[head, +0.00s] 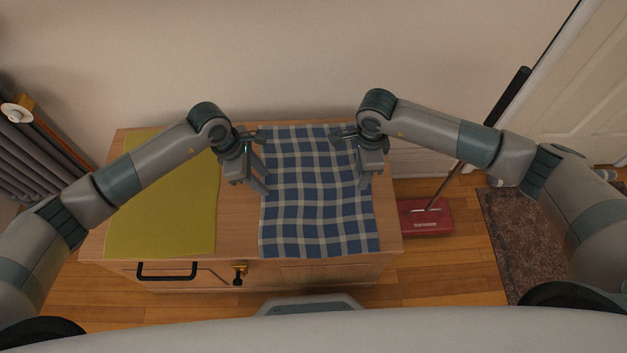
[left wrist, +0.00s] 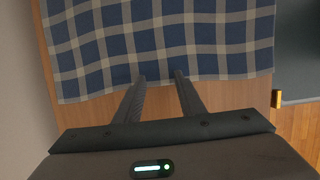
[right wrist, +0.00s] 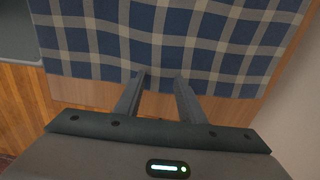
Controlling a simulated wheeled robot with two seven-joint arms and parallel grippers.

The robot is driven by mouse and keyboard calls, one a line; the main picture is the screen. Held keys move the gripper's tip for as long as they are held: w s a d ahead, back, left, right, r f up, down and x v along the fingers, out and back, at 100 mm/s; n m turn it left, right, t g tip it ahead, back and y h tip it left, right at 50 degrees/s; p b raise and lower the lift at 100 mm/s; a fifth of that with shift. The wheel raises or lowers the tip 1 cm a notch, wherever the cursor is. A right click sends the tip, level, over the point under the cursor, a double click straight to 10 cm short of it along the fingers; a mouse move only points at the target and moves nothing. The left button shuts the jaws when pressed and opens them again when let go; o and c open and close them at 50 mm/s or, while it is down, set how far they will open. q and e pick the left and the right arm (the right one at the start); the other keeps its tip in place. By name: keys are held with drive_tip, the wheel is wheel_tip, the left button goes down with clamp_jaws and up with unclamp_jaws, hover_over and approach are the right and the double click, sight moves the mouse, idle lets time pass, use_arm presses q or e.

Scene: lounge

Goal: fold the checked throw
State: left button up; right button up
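The blue, white and grey checked throw (head: 318,215) lies spread out on the wooden cabinet top (head: 240,222), its right edge slightly wavy. My left gripper (head: 264,182) is at the throw's left edge, fingers apart and empty. In the left wrist view its fingertips (left wrist: 161,76) reach the edge of the throw (left wrist: 160,40). My right gripper (head: 362,181) is at the throw's right edge, also open. In the right wrist view its fingertips (right wrist: 160,76) reach the edge of the throw (right wrist: 190,40). I cannot tell whether the fingertips touch the cloth.
A yellow-green cloth (head: 160,215) lies flat on the left of the cabinet top. The cabinet front has a black handle (head: 166,272) and a brass-coloured fitting (head: 239,272). A red floor sweeper (head: 425,218) stands right of the cabinet, beside a brown rug (head: 520,240). A wall closes the back.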

drive_tip(key=shift+f, duration=0.1)
use_arm(q)
drive_tip(key=shift+f, duration=0.1)
clamp_jaws()
use_arm(e)
clamp_jaws()
